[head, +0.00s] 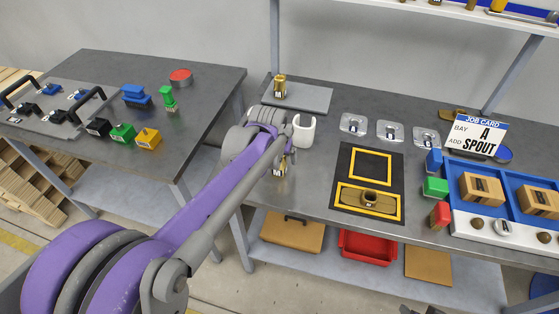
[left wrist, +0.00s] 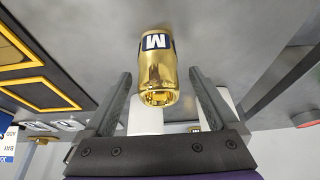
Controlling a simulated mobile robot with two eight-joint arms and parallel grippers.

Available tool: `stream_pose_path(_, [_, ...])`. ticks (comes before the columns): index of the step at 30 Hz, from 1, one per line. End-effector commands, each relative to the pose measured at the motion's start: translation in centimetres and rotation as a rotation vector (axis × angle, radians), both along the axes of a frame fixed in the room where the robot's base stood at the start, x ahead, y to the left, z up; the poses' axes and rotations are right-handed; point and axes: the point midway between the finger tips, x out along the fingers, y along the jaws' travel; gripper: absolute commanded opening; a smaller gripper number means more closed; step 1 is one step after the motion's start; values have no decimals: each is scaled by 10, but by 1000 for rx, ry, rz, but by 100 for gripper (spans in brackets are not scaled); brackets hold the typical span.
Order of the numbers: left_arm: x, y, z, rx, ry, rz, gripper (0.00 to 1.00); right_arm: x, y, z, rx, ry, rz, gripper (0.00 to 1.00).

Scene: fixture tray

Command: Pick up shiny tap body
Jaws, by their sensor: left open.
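A shiny gold tap body (head: 279,169) with a dark-and-white label stands on the middle table, partly hidden by my left arm in the head view. In the left wrist view this shiny tap body (left wrist: 158,72) shows large, with an M on its label. My left gripper (head: 288,150) is at it. In the left wrist view the open fingers of my left gripper (left wrist: 159,80) lie to either side of the tap body, with gaps visible. A second gold piece (head: 280,86) stands on a grey plate behind. My right gripper is not in view.
Clear holders (head: 390,130), colored blocks (head: 435,187) and a blue-and-white tray (head: 458,229) are further right. The left table (head: 205,85) holds more parts.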

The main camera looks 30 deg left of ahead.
Motion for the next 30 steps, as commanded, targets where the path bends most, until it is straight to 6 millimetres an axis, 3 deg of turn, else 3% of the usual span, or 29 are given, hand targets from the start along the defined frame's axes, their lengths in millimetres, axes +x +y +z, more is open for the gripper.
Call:
stream_pose_path(6, [9,1,-25,0,0,1,92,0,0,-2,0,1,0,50])
stream_pose_path(14, [10,1,-27,1,0,1,92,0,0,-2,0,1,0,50])
stream_pose_path(27, [10,1,-27,1,0,1,13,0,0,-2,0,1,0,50])
stream_pose_path(30, [10,1,-27,1,0,1,0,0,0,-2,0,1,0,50])
